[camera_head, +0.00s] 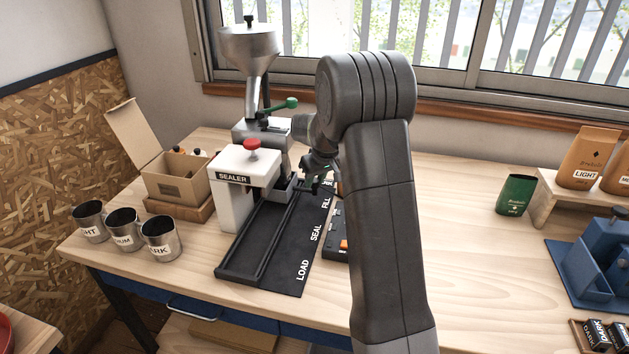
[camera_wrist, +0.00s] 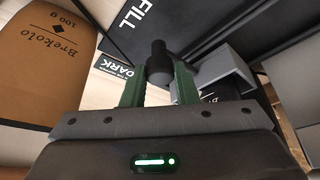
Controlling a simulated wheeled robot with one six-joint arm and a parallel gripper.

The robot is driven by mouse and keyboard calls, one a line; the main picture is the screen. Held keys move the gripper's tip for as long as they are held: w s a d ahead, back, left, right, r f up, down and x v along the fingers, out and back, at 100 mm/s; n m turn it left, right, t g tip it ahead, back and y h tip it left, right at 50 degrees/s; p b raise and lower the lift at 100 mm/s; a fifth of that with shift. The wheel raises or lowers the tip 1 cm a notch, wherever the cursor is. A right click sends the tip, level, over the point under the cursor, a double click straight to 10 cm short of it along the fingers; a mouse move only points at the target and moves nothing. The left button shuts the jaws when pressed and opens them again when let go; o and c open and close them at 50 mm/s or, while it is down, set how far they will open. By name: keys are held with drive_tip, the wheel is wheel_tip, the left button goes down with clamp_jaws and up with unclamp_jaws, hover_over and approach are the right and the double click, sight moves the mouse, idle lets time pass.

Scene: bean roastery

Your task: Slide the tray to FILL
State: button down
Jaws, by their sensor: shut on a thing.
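My gripper (camera_head: 318,178) is at the far end of the black slide track (camera_head: 250,247), close to the FILL word on its label strip (camera_head: 291,270). In the wrist view its green fingers (camera_wrist: 158,88) are shut on an upright black knob (camera_wrist: 158,60). A grey block (camera_wrist: 222,68) lies right beside the knob; I cannot tell whether it is the tray. The FILL lettering (camera_wrist: 132,17) is just beyond the knob. In the head view my arm and gripper hide the knob, and I cannot make out the tray clearly.
The white sealer (camera_head: 240,185) and the hopper machine (camera_head: 250,60) stand left of and behind the track. Metal cups (camera_head: 122,230) and an open carton (camera_head: 180,175) are at the left. A brown bag (camera_wrist: 45,65) is close in the wrist view.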

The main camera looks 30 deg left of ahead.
drive_tip(key=shift+w+r, duration=0.15)
drive_tip(key=c, duration=1.1)
unclamp_jaws()
drive_tip(key=shift+w+a, duration=0.1)
drive_tip(key=shift+w, duration=0.05)
drive_tip(key=shift+c, duration=0.2)
drive_tip(key=b+v, duration=0.1)
drive_tip(key=v, duration=1.2)
drive_tip(key=shift+r, duration=0.25)
drive_tip(key=p+x, duration=0.1)
drive_tip(key=x, duration=1.2)
drive_tip(key=shift+f, duration=0.35)
drive_tip(key=shift+s+f, duration=0.1)
drive_tip(key=shift+s, duration=0.15)
